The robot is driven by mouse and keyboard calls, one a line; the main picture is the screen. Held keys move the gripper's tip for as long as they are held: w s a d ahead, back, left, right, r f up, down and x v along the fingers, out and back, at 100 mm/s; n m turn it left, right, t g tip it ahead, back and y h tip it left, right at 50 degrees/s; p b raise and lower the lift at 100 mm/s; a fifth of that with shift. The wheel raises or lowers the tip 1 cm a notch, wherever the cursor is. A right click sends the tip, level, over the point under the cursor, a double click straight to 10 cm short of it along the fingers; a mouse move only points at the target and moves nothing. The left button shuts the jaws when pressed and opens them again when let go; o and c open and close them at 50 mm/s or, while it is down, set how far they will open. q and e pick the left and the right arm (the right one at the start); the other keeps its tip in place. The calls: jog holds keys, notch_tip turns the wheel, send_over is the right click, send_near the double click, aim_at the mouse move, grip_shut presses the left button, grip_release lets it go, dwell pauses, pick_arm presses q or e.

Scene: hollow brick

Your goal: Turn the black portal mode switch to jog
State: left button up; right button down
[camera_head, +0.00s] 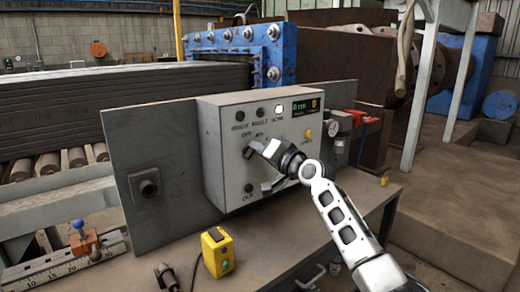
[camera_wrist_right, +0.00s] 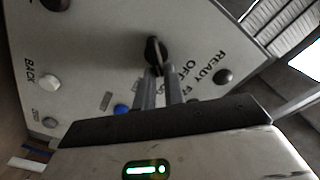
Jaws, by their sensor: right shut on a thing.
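The black mode switch (camera_wrist_right: 155,50) is a knob on the light grey panel, seen in the right wrist view with the word OFF printed near it. My right gripper (camera_wrist_right: 158,74) is shut on this knob, one finger on each side. In the head view my right gripper (camera_head: 257,150) reaches the face of the control box (camera_head: 220,158) from the lower right and mostly hides the knob. The knob's exact pointing direction is hard to read. My left gripper is not in view.
Above the gripper are indicator lamps, one lit white (camera_head: 279,109), and a green display (camera_head: 301,106). A yellow button (camera_head: 308,133) is to the right. A yellow box (camera_head: 217,251) with a green button stands on the bench below. A red-handled valve (camera_head: 362,117) is beside the control box.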

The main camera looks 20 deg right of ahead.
jog(key=shift+f, duration=0.15)
jog(key=c, duration=1.5)
grip_release()
jog(key=b+v, duration=0.1)
jog(key=v, duration=1.5)
jog(key=shift+b, duration=0.35)
